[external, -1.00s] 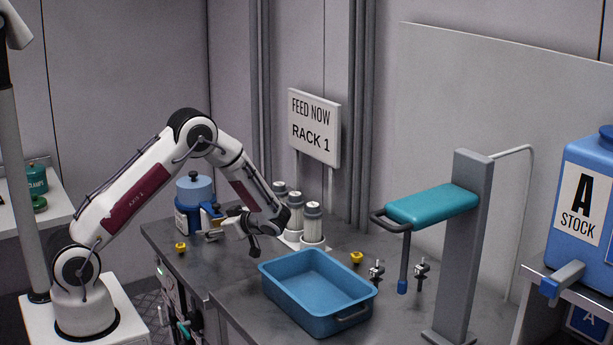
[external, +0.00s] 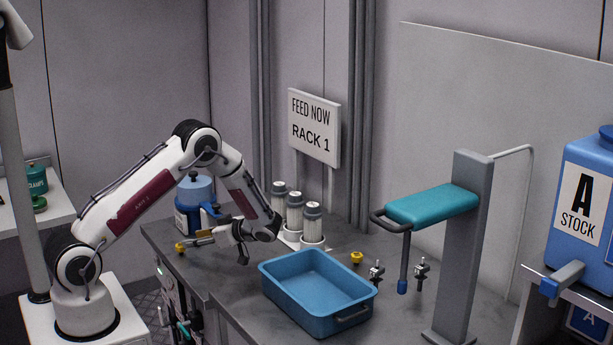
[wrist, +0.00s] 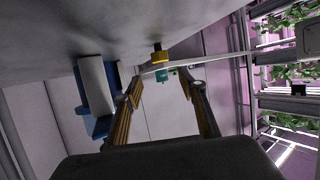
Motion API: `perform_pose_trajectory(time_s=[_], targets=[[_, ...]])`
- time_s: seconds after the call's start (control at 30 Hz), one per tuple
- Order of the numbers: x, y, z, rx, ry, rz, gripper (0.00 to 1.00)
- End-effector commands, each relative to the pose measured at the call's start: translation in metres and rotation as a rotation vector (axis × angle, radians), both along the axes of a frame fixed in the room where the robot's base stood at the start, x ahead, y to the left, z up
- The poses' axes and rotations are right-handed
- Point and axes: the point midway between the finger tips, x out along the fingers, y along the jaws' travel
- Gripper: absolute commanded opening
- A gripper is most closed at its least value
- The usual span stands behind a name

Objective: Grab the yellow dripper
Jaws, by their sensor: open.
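A small yellow dripper (external: 180,247) sits on the dark bench near its left edge. In the wrist view a yellow dripper (wrist: 161,57) with a dark end shows ahead of and between my fingertips. My gripper (external: 213,250) is low over the bench, to the right of that dripper and turned toward it. In the wrist view my gripper (wrist: 163,78) has its two fingers well apart with nothing held between them. A second yellow dripper (external: 357,258) stands on the bench behind the blue tray's right end.
A blue tray (external: 287,291) lies right of my gripper. White-and-grey cylinders (external: 294,212) stand behind it. A blue container (external: 195,188) stands behind the left dripper. Small metal fittings (external: 377,272) and a grey post (external: 470,250) with a teal pad are at the right.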

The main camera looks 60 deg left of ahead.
Motion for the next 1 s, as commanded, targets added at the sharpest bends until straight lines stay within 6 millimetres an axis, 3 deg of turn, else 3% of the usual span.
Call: perform_pose_trajectory(time_s=[0.2,0.67,1.0], targets=[[-0.008,0.013,-0.007,-0.002,0.001,0.001,0.41],[-0.010,0.016,-0.010,-0.001,0.001,0.001,0.41],[-0.026,0.037,-0.029,-0.001,0.001,0.003,0.41]])
